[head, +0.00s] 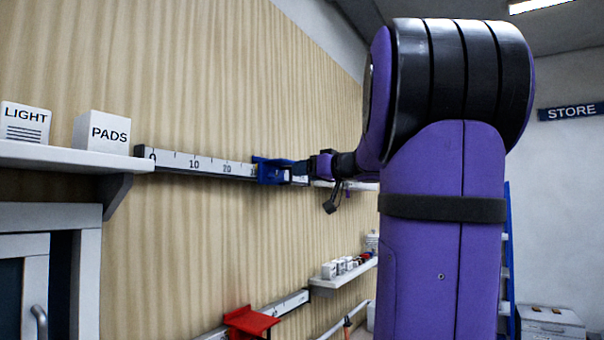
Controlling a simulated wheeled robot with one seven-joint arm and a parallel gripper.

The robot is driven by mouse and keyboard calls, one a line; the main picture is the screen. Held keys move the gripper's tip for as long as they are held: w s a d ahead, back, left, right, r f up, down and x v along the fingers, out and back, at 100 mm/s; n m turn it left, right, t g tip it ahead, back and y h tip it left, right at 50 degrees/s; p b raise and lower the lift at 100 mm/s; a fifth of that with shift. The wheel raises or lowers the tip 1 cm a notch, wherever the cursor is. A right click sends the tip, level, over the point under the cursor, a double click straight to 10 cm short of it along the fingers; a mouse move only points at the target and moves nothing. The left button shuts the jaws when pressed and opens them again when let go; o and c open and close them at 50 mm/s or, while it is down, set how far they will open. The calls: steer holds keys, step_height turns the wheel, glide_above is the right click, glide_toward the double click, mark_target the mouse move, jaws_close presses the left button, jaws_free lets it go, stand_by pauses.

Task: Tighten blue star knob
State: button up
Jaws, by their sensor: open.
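A blue clamp block (271,171) sits on the upper wall rail (200,164), which carries a number scale. The blue star knob cannot be made out on its own; it is small or hidden near the block and my gripper. My gripper (301,172) is at the far end of my purple arm, close to the right side of the blue block. It is small and dark in this view. I cannot tell whether it touches the block or the knob. It is open.
A shelf (60,158) at left holds a LIGHT box (25,123) and a PADS box (102,131). A red block (250,321) sits on a lower rail (285,305). Another shelf (340,278) holds small items. A blue ladder-like frame (508,260) stands at right.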

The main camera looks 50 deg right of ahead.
mark_target(276, 175)
steer(key=shift+s+f, duration=0.1)
steer(key=shift+s, duration=0.3)
stand_by(0.4)
steer(key=shift+w, duration=0.1)
steer(key=w, duration=1)
steer(key=shift+w+d, duration=0.1)
steer(key=shift+w, duration=0.25)
steer(key=shift+c, duration=0.3)
steer(key=c, duration=0.9)
steer(key=shift+o, duration=0.2)
steer(key=shift+m, duration=1.5)
